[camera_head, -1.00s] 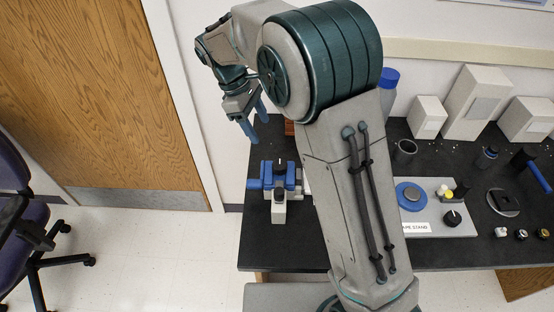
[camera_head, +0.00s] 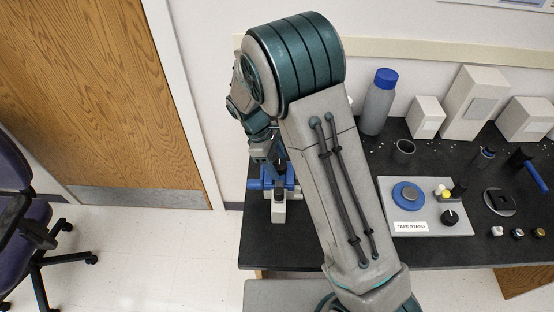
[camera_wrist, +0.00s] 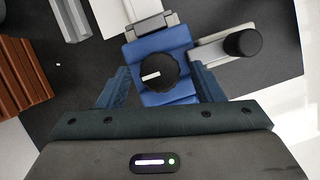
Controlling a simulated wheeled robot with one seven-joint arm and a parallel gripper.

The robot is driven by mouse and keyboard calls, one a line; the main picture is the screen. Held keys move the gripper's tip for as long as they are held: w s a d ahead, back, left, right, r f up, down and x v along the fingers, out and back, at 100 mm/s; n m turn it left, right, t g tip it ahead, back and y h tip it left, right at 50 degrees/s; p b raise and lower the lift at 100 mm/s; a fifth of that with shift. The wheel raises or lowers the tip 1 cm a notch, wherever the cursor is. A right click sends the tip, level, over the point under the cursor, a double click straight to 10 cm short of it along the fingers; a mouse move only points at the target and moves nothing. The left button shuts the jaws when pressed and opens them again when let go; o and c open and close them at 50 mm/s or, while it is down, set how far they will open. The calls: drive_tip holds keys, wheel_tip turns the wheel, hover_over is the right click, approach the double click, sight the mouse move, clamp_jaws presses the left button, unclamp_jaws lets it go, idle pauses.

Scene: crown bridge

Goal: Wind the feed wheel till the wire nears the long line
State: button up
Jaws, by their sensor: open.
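A blue device with a black knurled wheel (camera_wrist: 153,72) on top shows in the wrist view; the wheel has a white pointer mark. The blue body (camera_wrist: 165,42) sits under and around the wheel. A second black knob (camera_wrist: 243,42) stands on a light grey arm to its right. My gripper (camera_wrist: 162,86) is open, its blue fingers on either side of the device, with the wheel between them; contact cannot be told. In the head view the blue device (camera_head: 282,180) is partly hidden by my gripper (camera_head: 270,172). I cannot make out a wire or a long line.
On the black bench (camera_head: 330,250), a plate labelled TAPE STAND (camera_head: 440,220) lies right of my arm. A blue-capped bottle (camera_head: 378,105), a dark cup (camera_head: 402,152) and white boxes stand behind. Brown slats (camera_wrist: 20,75) lie left of the device in the wrist view.

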drive_tip(key=c, duration=1)
drive_tip(key=shift+o, duration=0.2)
drive_tip(key=shift+m, duration=0.4)
